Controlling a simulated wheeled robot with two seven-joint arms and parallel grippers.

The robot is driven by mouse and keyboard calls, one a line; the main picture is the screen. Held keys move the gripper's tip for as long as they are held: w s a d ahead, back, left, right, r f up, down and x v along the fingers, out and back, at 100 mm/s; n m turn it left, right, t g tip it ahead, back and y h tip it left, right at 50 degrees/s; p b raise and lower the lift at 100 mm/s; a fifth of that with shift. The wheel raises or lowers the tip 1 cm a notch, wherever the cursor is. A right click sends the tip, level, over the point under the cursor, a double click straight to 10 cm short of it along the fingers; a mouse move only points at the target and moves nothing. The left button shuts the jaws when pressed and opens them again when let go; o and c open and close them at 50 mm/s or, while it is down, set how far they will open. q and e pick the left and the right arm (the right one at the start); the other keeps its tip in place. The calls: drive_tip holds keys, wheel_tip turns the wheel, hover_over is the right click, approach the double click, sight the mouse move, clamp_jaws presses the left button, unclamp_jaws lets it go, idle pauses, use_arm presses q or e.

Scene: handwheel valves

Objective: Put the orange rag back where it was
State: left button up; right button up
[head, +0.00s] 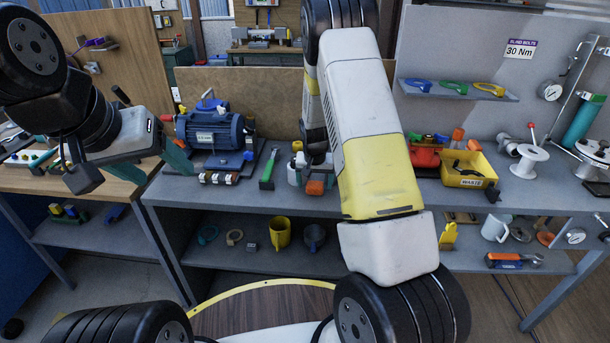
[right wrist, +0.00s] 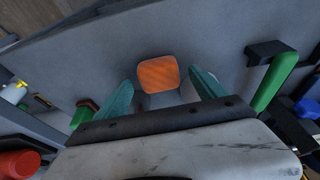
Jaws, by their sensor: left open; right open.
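The orange rag (head: 315,187) looks like a small folded square near the front edge of the grey workbench (head: 230,192). In the right wrist view the rag (right wrist: 158,73) lies just beyond and between the two teal fingertips of my right gripper (right wrist: 160,90), which is open. No contact between fingers and rag shows. In the head view my right forearm hides most of that gripper. My left gripper (head: 172,153) is open and empty at the left, by the blue motor (head: 212,128) and away from the rag.
A green-handled tool (head: 268,168) lies left of the rag; it also shows in the right wrist view (right wrist: 275,80). A yellow waste bin (head: 468,170) and a red box (head: 425,157) stand to the right. The lower shelf (head: 340,258) holds cups and rings.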

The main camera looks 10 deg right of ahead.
drive_tip(key=shift+c, duration=0.4)
drive_tip(key=c, duration=1.5)
drive_tip(key=shift+r, duration=0.1)
